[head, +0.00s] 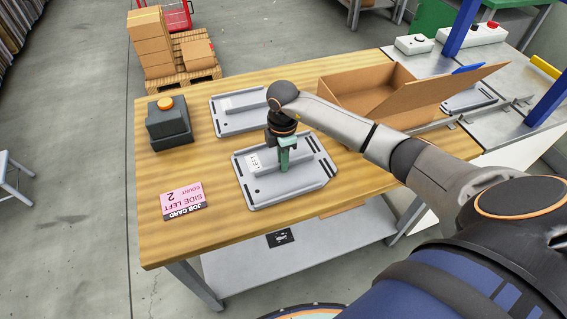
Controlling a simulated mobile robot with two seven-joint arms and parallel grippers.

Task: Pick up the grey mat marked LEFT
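A grey mat (262,194) lies flat on the wooden table, with a raised bar across its middle and slots near its edges. A small white label on the bar seems to read LEFT, upside down from here. My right gripper (284,180) points down over the middle of this mat, with its green fingers at the raised bar. The fingers overlap in this view, so their gap and any contact with the bar are hidden. A second grey mat (222,128) lies just behind it, its label unreadable. My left gripper is not in view.
An open cardboard box (350,88) stands at the table's back right. A dark box with an orange button (168,125) and a pink job card reading SIDE LEFT, COUNT 2 (183,199) are on the left. Another grey mat (462,101) lies on the metal bench.

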